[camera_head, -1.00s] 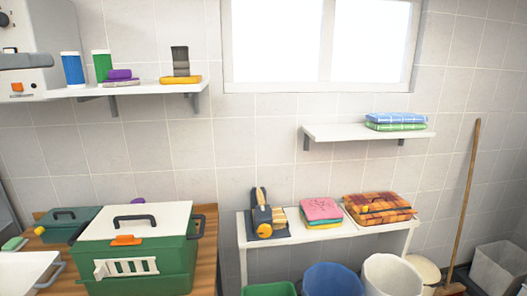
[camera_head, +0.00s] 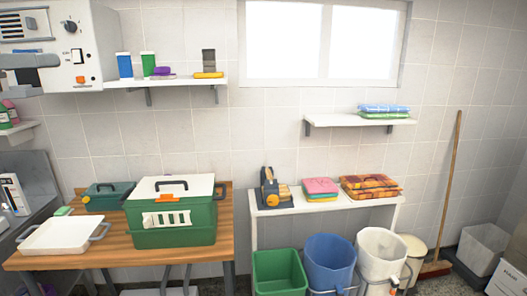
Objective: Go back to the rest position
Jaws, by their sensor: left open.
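My left gripper (camera_head: 38,76) is at the upper left edge, open and empty, in front of a white machine; most of its arm is out of view. My right gripper is not in view. A folded blue towel (camera_head: 384,108) lies on a green one (camera_head: 384,116) on the right wall shelf (camera_head: 340,120). A pink towel (camera_head: 320,185) tops a small stack on the white table (camera_head: 270,211). An orange plaid folded towel (camera_head: 371,187) lies to its right.
The white machine (camera_head: 98,50) is behind my left gripper. The left shelf (camera_head: 185,83) holds bottles and brushes. A white tray (camera_head: 55,234) and a smaller green box (camera_head: 105,198) are on the wooden table. Green (camera_head: 279,272), blue (camera_head: 329,262) and white (camera_head: 381,255) bins line the floor.

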